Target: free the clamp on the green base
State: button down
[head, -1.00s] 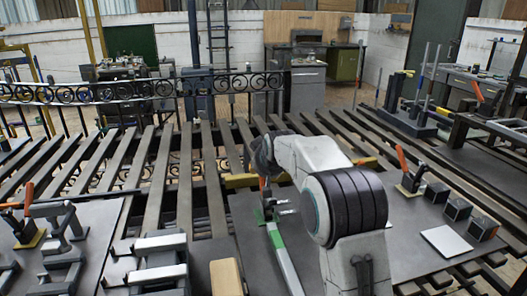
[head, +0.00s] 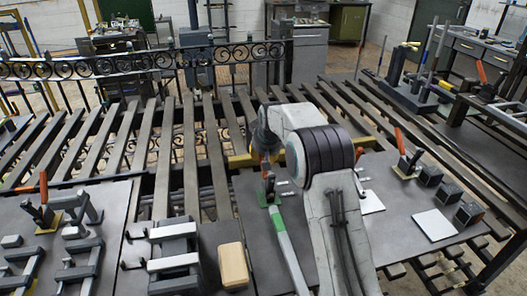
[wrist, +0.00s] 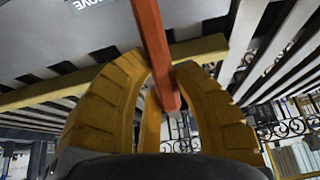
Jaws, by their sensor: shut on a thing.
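The clamp on the green base (head: 263,199) stands near the left edge of the grey plate in front of me, mostly hidden by my arm in the head view. Its red-orange handle (wrist: 151,40) runs down between the two yellow fingers of my gripper (wrist: 163,76) in the wrist view. The fingers are shut on this handle, one on each side. In the head view my gripper (head: 264,153) is over the clamp, its fingers largely hidden. I cannot tell whether the clamp's arm is raised or down.
Another clamp with an orange handle (head: 407,160) stands on a yellow base at right, by several dark blocks (head: 430,175). One more (head: 42,205) stands at far left. A bar with a green end (head: 290,250) lies just in front of the green base. A slatted gate (head: 150,140) lies behind.

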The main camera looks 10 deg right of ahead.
jog(key=shift+w+r, duration=0.2)
jog(key=shift+r, duration=0.05)
jog(key=c, duration=1.4)
grip_release()
jog(key=o, duration=0.5)
jog(key=shift+f, duration=0.25)
jog(key=shift+c, duration=0.2)
jog(key=shift+s, duration=0.1)
jog(key=v, duration=1.2)
